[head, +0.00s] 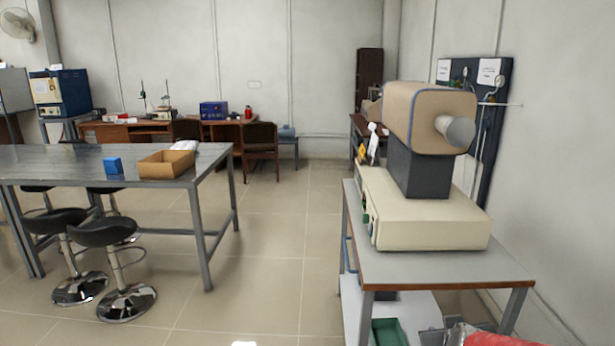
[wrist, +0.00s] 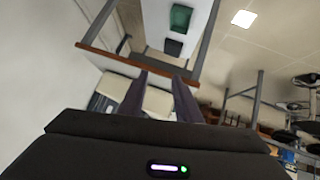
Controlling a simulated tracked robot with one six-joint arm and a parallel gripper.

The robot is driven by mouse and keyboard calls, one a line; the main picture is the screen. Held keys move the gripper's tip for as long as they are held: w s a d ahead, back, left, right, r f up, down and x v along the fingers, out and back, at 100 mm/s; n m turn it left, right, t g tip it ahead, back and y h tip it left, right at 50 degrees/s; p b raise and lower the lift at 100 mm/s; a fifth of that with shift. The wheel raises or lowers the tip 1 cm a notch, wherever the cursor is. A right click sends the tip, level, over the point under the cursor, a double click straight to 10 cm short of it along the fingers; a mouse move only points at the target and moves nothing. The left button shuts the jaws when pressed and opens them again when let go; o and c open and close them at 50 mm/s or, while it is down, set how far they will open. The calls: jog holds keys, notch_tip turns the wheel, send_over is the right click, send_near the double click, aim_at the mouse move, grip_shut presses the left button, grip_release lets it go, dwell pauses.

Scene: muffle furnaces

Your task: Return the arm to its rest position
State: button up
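My gripper (wrist: 160,76) shows in the wrist view as two dark fingers reaching up from the dark wrist body. The fingers stand apart, with a gap between them, and I see nothing held. Behind the fingers are pale box shapes and the brown edge of a table (wrist: 125,65). The picture is rolled, so the distance from the fingers to these is hard to judge.
A grey-topped bench (head: 400,262) at right carries a beige furnace (head: 415,110) on a cream base (head: 430,222). A green box (head: 388,332) sits below. A metal table (head: 60,160) with a blue box (head: 113,165), an open carton (head: 166,165) and stools stand left. Floor between is clear.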

jog(key=s+a+r+g+y, duration=0.1)
jog(key=s+a+r+y, duration=0.15)
jog(key=a, duration=0.35)
jog(key=s+a+r+y, duration=0.1)
jog(key=s+a+r, duration=0.15)
jog(key=a, duration=0.35)
jog(key=s+a+r+g, duration=0.1)
jog(key=s+a, duration=0.1)
jog(key=s, duration=0.4)
jog(key=s+a+r+g, duration=0.1)
jog(key=s+a, duration=0.2)
jog(key=s, duration=0.3)
jog(key=shift+s+a+n+g, duration=0.2)
jog(key=shift+s+n+g, duration=0.05)
jog(key=shift+n+g, duration=0.15)
jog(key=shift+d, duration=0.1)
